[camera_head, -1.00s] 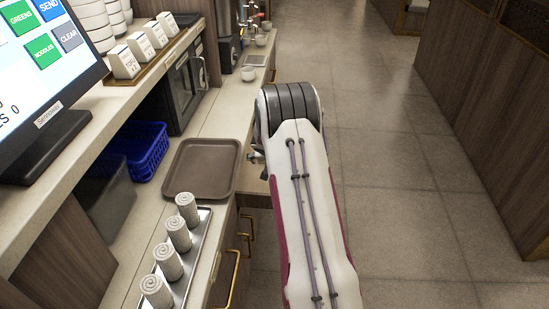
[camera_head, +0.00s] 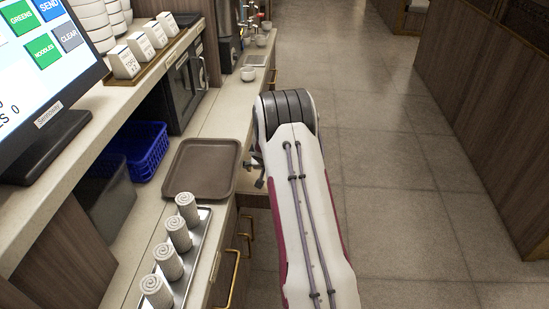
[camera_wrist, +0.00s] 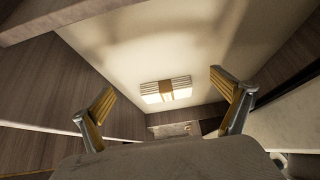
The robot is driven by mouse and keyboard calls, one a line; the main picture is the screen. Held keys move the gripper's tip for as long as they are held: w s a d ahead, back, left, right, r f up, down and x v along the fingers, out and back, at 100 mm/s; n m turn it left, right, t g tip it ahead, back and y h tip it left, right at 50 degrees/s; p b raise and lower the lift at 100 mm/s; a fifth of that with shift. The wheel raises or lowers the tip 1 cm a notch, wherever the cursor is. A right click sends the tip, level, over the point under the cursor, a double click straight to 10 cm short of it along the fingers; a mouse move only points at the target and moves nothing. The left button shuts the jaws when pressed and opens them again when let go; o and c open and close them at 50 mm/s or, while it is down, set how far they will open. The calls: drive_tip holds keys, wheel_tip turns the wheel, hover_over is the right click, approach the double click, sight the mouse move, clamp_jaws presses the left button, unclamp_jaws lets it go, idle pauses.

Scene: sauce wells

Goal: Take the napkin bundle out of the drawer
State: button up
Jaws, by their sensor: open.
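The napkin bundle (camera_wrist: 166,90) shows in the wrist view as a flat white stack with a tan band around its middle. It lies on the pale floor of the open drawer (camera_wrist: 205,40). My gripper (camera_wrist: 163,82) is open, with one finger on each side of the bundle in the picture. The fingers appear apart from the bundle, and nothing is between them. In the head view only a small part of my gripper (camera_head: 256,171) shows beside the counter edge. My arm hides most of the drawer there, and the bundle cannot be seen.
A brown tray (camera_head: 200,169) lies on the counter near my gripper. Several rolled towels (camera_head: 179,236) stand on a metal tray in front of it. A blue basket (camera_head: 144,149) and a monitor (camera_head: 45,65) are at the left. The floor (camera_head: 400,190) at the right is clear.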

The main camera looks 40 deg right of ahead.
drive_tip(key=shift+w+d, duration=3.75)
drive_tip(key=shift+w+d, duration=0.15)
drive_tip(key=shift+x, duration=2.5)
drive_tip(key=c, duration=0.9)
